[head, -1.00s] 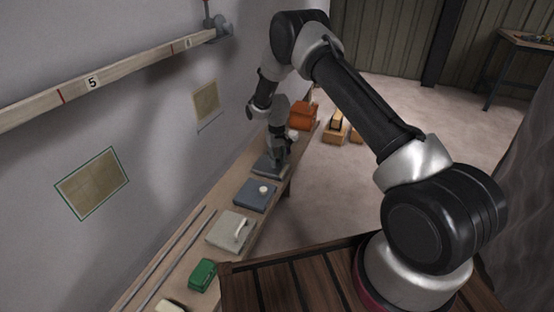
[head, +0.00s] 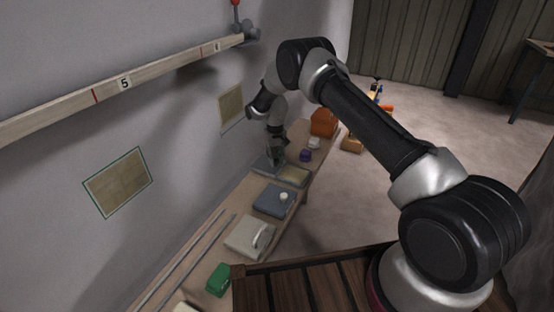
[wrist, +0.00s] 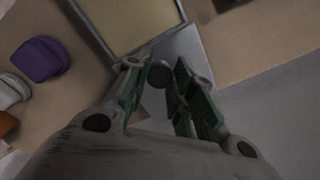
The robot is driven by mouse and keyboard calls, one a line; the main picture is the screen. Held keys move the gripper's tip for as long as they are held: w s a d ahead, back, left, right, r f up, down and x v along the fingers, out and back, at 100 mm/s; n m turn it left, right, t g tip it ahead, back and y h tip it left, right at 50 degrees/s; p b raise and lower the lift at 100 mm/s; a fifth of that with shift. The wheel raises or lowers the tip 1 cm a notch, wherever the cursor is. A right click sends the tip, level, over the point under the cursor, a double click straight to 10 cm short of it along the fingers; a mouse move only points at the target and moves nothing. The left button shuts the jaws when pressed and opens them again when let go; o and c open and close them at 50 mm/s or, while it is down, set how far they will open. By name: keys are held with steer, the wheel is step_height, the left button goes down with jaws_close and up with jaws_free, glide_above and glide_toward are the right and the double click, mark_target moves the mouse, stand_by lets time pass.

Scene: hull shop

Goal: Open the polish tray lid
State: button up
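The polish tray (head: 294,178) is the far shallow tray on the bench, with its pale yellowish inside uncovered. It shows at the top of the wrist view (wrist: 142,46). Its flat grey lid (head: 262,165) is off to the wall side of the tray; it also shows in the wrist view (wrist: 190,45). My gripper (head: 275,161) is low over the lid. The exact finger contact is hard to see.
A blue-grey box (head: 266,202) with a white knob, a pale box (head: 241,238) with a handle and a green box (head: 217,281) line the bench nearer me. A purple item (head: 305,155) and an orange box (head: 324,122) stand beyond. The wall is close on the left.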

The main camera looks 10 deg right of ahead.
mark_target(275, 159)
steer(key=o, duration=0.5)
step_height(275, 159, up, 12)
steer(key=shift+r, duration=0.1)
stand_by(0.4)
